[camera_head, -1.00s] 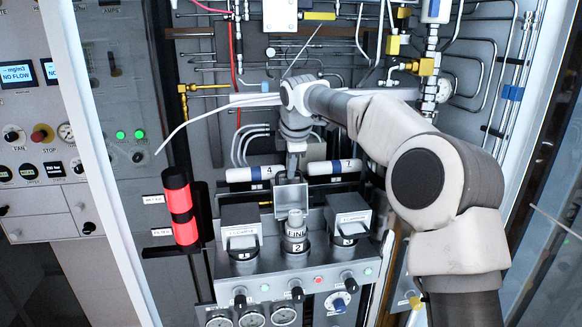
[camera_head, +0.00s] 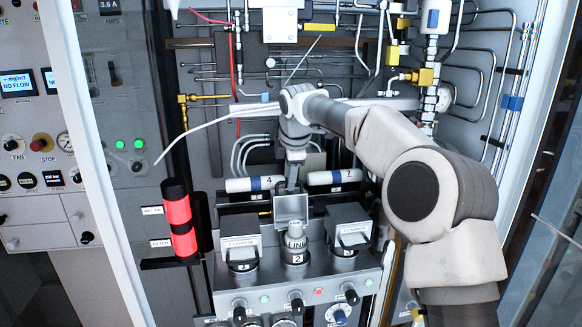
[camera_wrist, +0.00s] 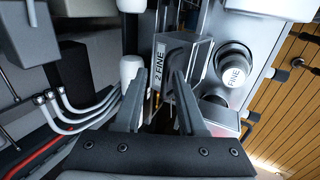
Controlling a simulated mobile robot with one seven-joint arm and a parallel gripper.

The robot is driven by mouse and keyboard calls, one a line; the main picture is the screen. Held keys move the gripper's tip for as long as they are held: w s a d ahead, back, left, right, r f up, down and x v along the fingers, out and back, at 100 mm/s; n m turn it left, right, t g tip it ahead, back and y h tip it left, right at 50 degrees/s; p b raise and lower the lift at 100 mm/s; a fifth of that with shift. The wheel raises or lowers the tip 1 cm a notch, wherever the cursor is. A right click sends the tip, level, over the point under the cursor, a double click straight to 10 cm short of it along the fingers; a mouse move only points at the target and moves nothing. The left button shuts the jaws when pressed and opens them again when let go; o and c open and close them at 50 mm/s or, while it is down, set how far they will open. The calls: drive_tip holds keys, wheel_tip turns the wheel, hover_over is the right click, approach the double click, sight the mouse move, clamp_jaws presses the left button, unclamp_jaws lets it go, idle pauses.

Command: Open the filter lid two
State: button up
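Filter lid two (camera_head: 291,207) stands raised behind its middle housing in the head view. The light filter marked FINE (camera_head: 296,238) shows in the open housing (camera_head: 295,257), marked 2. In the wrist view the lid (camera_wrist: 172,62) carries a "2 FINE" label, and the filter's round end (camera_wrist: 234,75) is to its right. My gripper (camera_head: 292,184) is just behind the raised lid. In the wrist view its fingers (camera_wrist: 161,78) are apart, with the right fingertip over the lid's edge. I cannot tell whether it touches the lid.
Closed boxy lids flank housing two on the left (camera_head: 239,230) and right (camera_head: 348,218). White cylinders marked 4 (camera_head: 236,185) and 7 (camera_head: 320,178) sit behind. A red-banded black cylinder (camera_head: 180,212) stands at left. Knobs line the front; pipes crowd the back.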

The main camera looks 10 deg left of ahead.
drive_tip(key=v, duration=1.7)
drive_tip(key=shift+r, duration=0.25)
drive_tip(key=s+d+f+m+h+b, duration=0.1)
drive_tip(key=s+d+f+m+b, duration=0.1)
drive_tip(key=s+d+f+m, duration=0.3)
drive_tip(key=s+d+f+m+h+b, duration=0.1)
drive_tip(key=s+d+m, duration=0.15)
drive_tip(key=s, duration=0.45)
drive_tip(key=s+d+f+m+b, duration=0.2)
drive_tip(key=s+d+f+m, duration=0.15)
drive_tip(key=s+d, duration=0.2)
drive_tip(key=s+d+f+m+b, duration=0.1)
drive_tip(key=s+d+f+m, duration=0.3)
drive_tip(key=s+f, duration=0.4)
drive_tip(key=s+d+f+m+b, duration=0.1)
drive_tip(key=s+d+f+m, duration=0.3)
drive_tip(key=s+f+m, duration=0.2)
wheel_tip(320, 180, down, 3)
drive_tip(key=shift+s+r+m+t, duration=0.2)
drive_tip(key=shift+s+m+t, duration=0.1)
drive_tip(key=shift+s, duration=0.85)
